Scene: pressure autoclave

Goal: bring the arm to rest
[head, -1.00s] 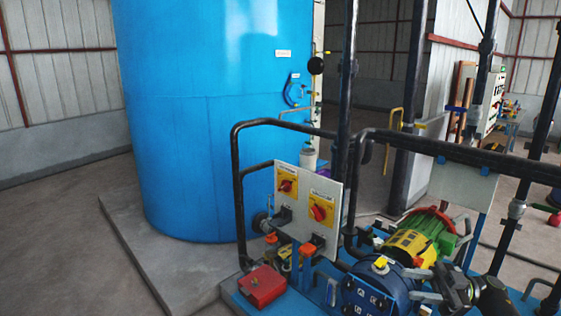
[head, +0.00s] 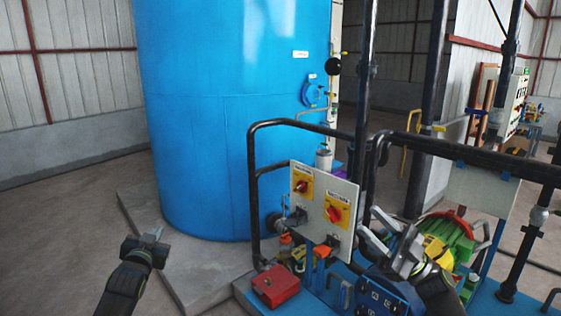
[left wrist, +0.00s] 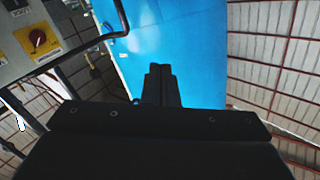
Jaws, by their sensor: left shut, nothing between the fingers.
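My left gripper (head: 154,236) is raised over the floor and concrete plinth at the lower left in the head view. It is shut and empty, touching nothing. In the left wrist view its two dark fingers (left wrist: 160,84) lie together, with the blue tank behind them. My right gripper (head: 387,236) is in front of the pump skid, to the right of the switch panel.
A blue tank (head: 230,130) stands on a concrete plinth (head: 150,215). A switch panel (head: 321,190) with two red rotary switches and a red box (head: 275,285) are between my grippers. Black pipe rails (head: 470,157) cross at right. Open floor (head: 60,240) lies at left.

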